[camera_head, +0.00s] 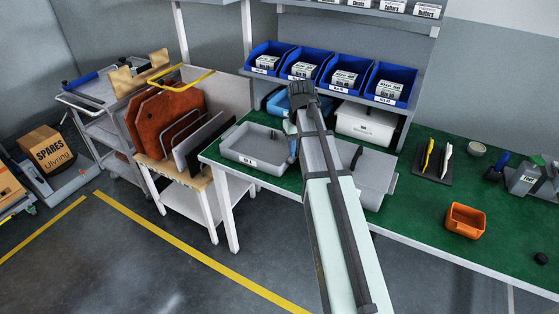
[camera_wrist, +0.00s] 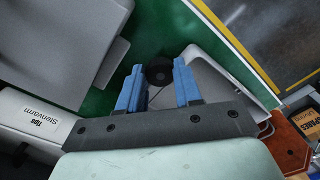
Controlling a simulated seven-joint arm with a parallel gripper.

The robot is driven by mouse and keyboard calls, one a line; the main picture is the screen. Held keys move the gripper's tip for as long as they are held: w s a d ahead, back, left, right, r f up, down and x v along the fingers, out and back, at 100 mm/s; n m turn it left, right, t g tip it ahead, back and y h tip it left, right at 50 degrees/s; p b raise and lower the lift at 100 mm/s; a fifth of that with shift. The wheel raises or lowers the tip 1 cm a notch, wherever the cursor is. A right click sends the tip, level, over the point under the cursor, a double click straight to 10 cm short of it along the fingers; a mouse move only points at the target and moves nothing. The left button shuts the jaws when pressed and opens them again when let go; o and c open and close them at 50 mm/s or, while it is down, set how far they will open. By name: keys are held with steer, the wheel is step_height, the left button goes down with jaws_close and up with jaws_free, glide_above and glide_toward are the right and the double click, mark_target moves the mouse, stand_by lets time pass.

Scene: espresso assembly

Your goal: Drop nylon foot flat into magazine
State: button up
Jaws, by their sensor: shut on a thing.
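In the wrist view, my gripper (camera_wrist: 159,78) has two blue fingers closed on a small black round nylon foot (camera_wrist: 160,72). The foot sits between the fingertips with a round face and dark centre toward the camera. In the head view, the gripper's blue part (camera_head: 289,127) shows beside my arm, above the bench near the open grey tray; the foot cannot be made out there. The grey tray (camera_head: 232,152) also shows beyond the fingers in the wrist view (camera_wrist: 232,75). No part is clearly identifiable as the magazine.
A grey container (camera_head: 376,182) stands right of my arm, and a white box (camera_head: 364,125) behind. Blue labelled bins (camera_head: 343,80) line the back. An orange bin (camera_head: 465,220) and a black round piece (camera_head: 541,258) are on the right.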

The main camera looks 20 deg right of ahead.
steer(key=d+r, duration=0.1)
steer(key=d, duration=0.4)
steer(key=d+r, duration=0.2)
steer(key=d, duration=0.3)
steer(key=d+r, duration=0.1)
steer(key=d, duration=0.4)
steer(key=shift+w+r, duration=0.35)
steer(key=shift+r, duration=0.05)
steer(key=s+d+r+m, duration=0.25)
steer(key=s+d, duration=0.25)
steer(key=d, duration=0.8)
steer(key=s+d+r+m, duration=0.1)
steer(key=s+d+m, duration=0.3)
steer(key=d, duration=0.8)
steer(key=s+d+r+m, duration=0.15)
steer(key=s+d, duration=0.45)
steer(key=d, duration=0.7)
steer(key=s+d+r+m, duration=0.4)
steer(key=s+d, duration=0.7)
steer(key=d, duration=0.4)
steer(key=s+d+r+m, duration=0.4)
steer(key=s+d+r, duration=0.2)
steer(key=s+d, duration=0.6)
steer(key=d, duration=0.3)
steer(key=shift+f, duration=0.1)
steer(key=shift+f, duration=3.35)
steer(key=shift+f, duration=0.3)
